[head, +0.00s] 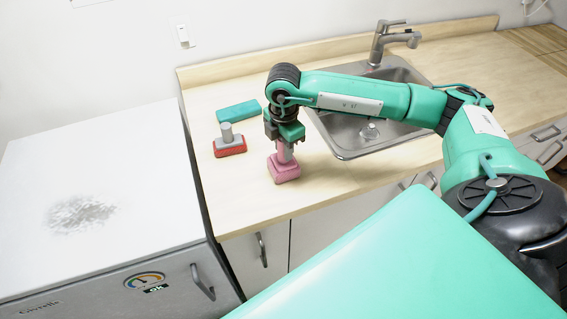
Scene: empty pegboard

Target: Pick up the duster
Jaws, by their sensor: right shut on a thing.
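A pink duster (284,168) with an upright handle stands near the front edge of the wooden counter, left of the sink. My right gripper (285,143) points down over it and is shut on its handle; the fingers hide the handle's top. The duster is upright; I cannot tell whether its base touches the counter. A second, red duster with a grey handle (229,145) stands upright to the left, apart from my gripper. My left gripper is not in view.
A teal block (238,110) lies behind the red duster. The steel sink (345,146) with a faucet (390,42) is to the right. A white fridge (150,165) with a grey dusty patch (80,213) on top stands left. Counter between dusters and front edge is clear.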

